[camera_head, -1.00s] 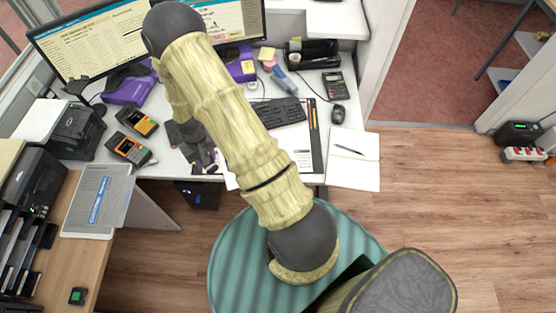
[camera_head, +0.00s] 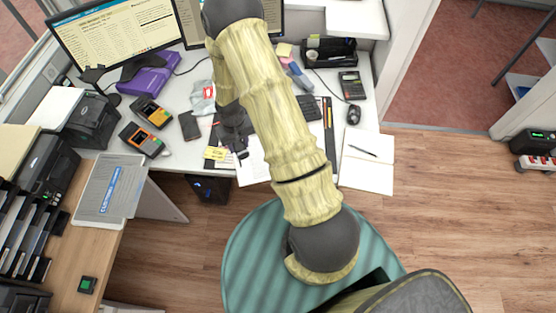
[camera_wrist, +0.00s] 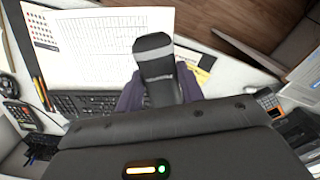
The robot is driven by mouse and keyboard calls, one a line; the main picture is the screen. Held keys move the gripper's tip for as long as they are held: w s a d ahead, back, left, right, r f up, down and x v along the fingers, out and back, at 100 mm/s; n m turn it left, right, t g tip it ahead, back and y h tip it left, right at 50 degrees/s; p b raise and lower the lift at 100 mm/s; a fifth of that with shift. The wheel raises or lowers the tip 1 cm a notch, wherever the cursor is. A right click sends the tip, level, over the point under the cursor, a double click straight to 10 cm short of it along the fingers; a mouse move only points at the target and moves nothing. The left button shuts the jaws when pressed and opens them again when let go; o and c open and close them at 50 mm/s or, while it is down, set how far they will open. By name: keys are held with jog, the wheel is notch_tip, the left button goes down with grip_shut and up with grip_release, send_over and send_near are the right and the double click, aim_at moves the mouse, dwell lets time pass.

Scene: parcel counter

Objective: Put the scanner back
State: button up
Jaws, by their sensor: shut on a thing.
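My gripper (camera_wrist: 160,98) is shut on the scanner (camera_wrist: 154,58), a black and grey thing with a rounded end that sticks out past the dark fingers in the wrist view. In the head view my gripper (camera_head: 236,146) is over the front part of the white desk, left of my forearm. The scanner is not clearly distinguishable from the dark gripper there. A printed sheet (camera_wrist: 100,40) lies beyond the scanner in the wrist view. I cannot make out a holder for the scanner; my arm covers the middle of the desk.
A keyboard (camera_head: 308,107), calculator (camera_head: 349,84), mouse (camera_head: 353,114) and notebook (camera_head: 367,161) are to the right. Monitors (camera_head: 115,35) stand behind. A teal round seat (camera_head: 250,260) is below.

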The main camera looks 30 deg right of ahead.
jog(key=shift+d+f+b, duration=0.3)
jog(key=shift+f+b, duration=0.1)
jog(key=shift+b, duration=0.15)
jog(key=s+d+f+m+b, duration=0.2)
jog(key=d+b, duration=0.3)
jog(key=b, duration=0.3)
jog(key=s+d+f+m+b, duration=0.2)
jog(key=d+b, duration=0.4)
jog(key=b, duration=0.3)
jog(key=f+m, duration=0.1)
jog(key=m, duration=0.1)
jog(key=shift+d+m, duration=0.3)
jog(key=shift+m, duration=0.1)
jog(key=shift+f, duration=3.1)
jog(key=shift+f, duration=0.1)
jog(key=shift+f+b, duration=0.3)
jog(key=shift+f, duration=1.45)
